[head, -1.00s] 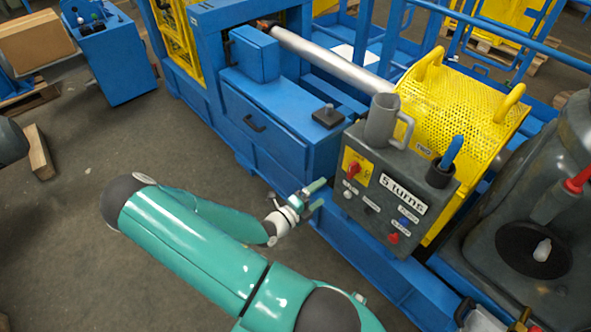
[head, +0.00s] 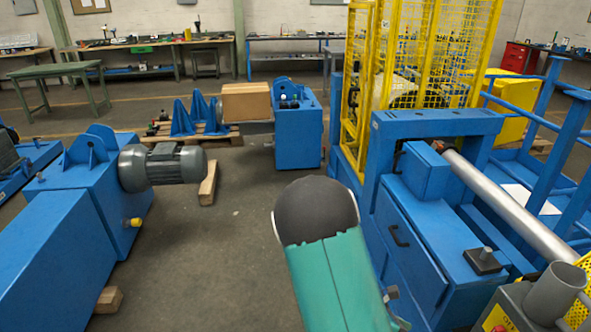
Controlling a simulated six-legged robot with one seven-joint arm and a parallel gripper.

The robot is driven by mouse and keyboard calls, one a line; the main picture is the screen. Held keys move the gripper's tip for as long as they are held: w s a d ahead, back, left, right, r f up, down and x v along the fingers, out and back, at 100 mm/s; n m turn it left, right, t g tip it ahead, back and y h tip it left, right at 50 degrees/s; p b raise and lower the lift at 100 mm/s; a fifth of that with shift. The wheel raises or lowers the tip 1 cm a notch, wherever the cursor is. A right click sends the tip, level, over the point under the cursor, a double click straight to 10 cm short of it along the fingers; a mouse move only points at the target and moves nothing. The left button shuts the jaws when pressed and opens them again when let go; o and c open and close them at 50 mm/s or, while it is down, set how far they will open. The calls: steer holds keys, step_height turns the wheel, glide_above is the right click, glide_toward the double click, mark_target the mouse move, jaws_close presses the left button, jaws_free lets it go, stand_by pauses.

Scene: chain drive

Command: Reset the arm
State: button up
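My teal arm (head: 338,275) shows at the bottom middle of the head view, with a dark grey rounded joint at its upper end. It stands in front of the floor, just left of the blue machine (head: 415,225). My gripper is not in view, so its fingers and anything in them cannot be seen. The machine has a drawer-like front with a black handle, a silver roller (head: 510,205) and a yellow mesh guard (head: 480,45). A grey mug (head: 553,292) stands on the control box at the bottom right, which is cut off by the frame edge.
A blue machine base (head: 75,240) with a grey motor (head: 165,168) stands at the left. A wooden beam (head: 208,184) lies on the floor beside it. A cardboard box (head: 246,101) and a blue cabinet (head: 298,135) are farther back. The grey floor (head: 235,235) between the machines is open.

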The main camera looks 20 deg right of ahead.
steer(key=s+a+r+m+t+y, duration=0.1)
steer(key=a+r+m+t+y, duration=1)
steer(key=a+r+m, duration=0.8)
steer(key=a+r, duration=0.5)
steer(key=r, duration=0.4)
steer(key=shift+s+a+r, duration=0.25)
steer(key=shift+a, duration=0.05)
